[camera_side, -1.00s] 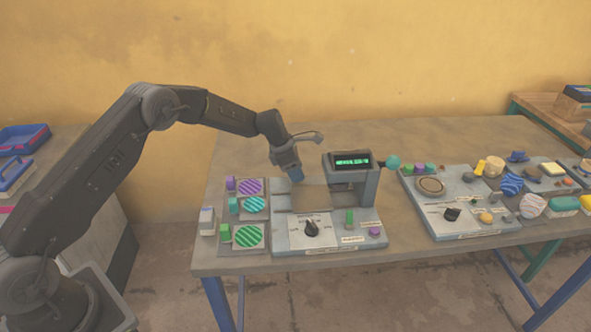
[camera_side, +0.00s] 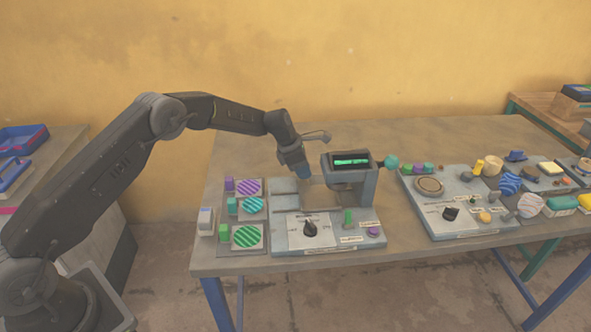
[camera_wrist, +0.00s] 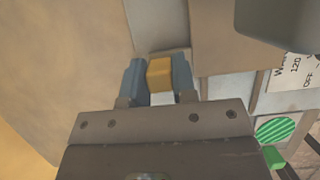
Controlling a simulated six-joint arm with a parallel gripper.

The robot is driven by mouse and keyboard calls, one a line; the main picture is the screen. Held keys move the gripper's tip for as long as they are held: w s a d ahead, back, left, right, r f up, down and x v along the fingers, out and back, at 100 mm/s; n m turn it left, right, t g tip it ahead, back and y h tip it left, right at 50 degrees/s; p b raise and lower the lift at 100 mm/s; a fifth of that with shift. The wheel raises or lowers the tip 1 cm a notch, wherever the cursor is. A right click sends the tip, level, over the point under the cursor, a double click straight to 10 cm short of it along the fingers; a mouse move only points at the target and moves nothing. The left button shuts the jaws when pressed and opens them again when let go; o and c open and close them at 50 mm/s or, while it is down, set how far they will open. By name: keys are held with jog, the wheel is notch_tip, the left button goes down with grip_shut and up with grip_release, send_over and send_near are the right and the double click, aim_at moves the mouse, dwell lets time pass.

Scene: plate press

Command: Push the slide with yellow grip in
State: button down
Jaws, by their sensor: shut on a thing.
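The yellow grip (camera_wrist: 160,75) sits between the two blue fingers of my gripper (camera_wrist: 158,68) in the wrist view, and the gripper is shut on it. In the side view my gripper (camera_side: 300,173) is at the back left of the press (camera_side: 350,185), and its fingers hide the grip. The slide's tan plate (camera_side: 314,197) lies just left of the press head, partly under it as far as I can tell. Bare grey base (camera_side: 285,203) shows to the left of the plate.
A black knob (camera_side: 310,228) and a green lever (camera_side: 348,217) stand at the front of the press. Striped discs (camera_side: 246,236) with coloured blocks lie to the left. A teal ball handle (camera_side: 392,162) sticks out right. Another panel (camera_side: 440,222) stands further right.

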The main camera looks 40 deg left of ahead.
jog(key=shift+w+d, duration=0.4)
jog(key=shift+w, duration=0.05)
jog(key=c, duration=0.9)
grip_release()
jog(key=shift+r, duration=0.1)
jog(key=v, duration=1.3)
jog(key=shift+s+a+r, duration=0.1)
jog(key=shift+s+r, duration=0.05)
jog(key=shift+r, duration=0.15)
